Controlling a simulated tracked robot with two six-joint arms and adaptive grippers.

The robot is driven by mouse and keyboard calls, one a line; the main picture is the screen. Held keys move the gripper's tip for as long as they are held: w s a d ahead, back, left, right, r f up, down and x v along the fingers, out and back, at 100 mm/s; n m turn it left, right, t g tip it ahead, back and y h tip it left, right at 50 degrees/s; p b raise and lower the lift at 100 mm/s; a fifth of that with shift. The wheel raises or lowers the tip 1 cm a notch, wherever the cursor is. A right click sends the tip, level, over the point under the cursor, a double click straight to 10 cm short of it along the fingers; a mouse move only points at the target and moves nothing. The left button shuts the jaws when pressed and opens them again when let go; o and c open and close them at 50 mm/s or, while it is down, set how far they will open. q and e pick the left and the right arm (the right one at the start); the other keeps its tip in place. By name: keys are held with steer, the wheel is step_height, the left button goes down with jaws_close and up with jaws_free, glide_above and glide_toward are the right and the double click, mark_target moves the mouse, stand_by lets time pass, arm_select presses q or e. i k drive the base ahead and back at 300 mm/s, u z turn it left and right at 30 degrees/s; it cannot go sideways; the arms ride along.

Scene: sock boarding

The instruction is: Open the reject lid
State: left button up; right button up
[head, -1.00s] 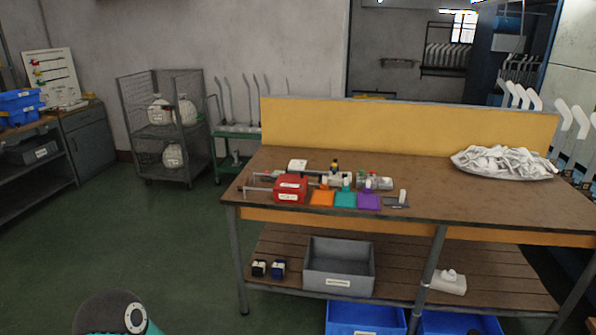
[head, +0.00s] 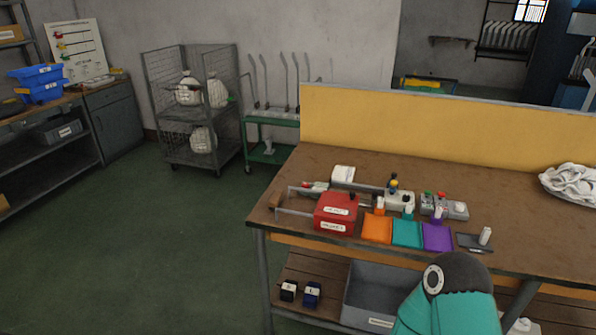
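A red box (head: 335,212) with white labels stands near the front left of the workbench. Its red top looks closed, and its label print is too small to read surely. A small dark knob shows at its upper right edge. A teal and dark link of one of my arms rises at the bottom right, in front of the grey bin. Neither of my grippers is in view, so nothing is seen touching the red box.
Orange (head: 377,228), teal (head: 407,233) and purple (head: 437,237) pads lie right of the box on the workbench (head: 540,225). A grey bin (head: 372,290) sits on the lower shelf. A yellow panel (head: 440,130) backs the bench. The green floor at left is clear.

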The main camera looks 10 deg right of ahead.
mark_target(332, 205)
steer(key=z, duration=0.05)
steer(key=i, duration=1.25)
steer(key=z, duration=0.5)
